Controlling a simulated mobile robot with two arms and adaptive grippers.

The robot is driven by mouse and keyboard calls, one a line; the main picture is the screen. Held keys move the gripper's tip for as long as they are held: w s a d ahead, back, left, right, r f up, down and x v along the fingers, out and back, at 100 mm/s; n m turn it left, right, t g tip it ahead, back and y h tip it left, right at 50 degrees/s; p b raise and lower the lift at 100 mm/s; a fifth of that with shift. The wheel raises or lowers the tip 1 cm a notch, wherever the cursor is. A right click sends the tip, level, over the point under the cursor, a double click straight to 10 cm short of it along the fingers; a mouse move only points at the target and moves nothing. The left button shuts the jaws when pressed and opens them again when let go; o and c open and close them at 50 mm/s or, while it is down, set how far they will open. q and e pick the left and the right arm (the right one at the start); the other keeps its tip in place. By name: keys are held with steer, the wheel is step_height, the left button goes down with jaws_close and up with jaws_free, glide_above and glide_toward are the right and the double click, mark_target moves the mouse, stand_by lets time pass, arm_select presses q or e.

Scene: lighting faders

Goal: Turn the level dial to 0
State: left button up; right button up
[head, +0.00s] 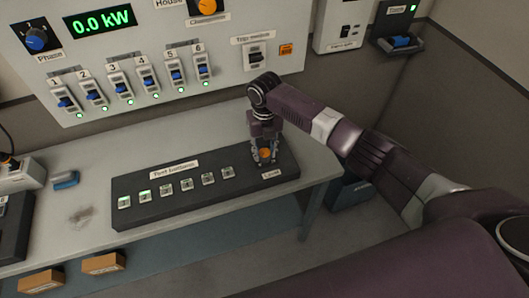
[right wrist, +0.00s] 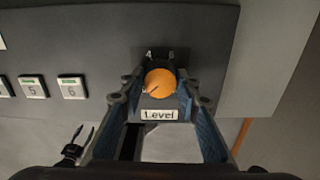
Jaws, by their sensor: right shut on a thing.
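The level dial (head: 265,154) is an orange round knob at the right end of a dark button panel (head: 140,208) on the bench. My left gripper is not in view.
The panel also carries a row of several test buttons (head: 186,187), left of the dial.

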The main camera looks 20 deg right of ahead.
mark_target(265, 152)
steer(key=shift+w+r+n, duration=0.15)
steer(key=shift+n, duration=0.15)
steer(key=o, duration=1)
steer(key=shift+o, duration=0.8)
step_height(265, 152, up, 12)
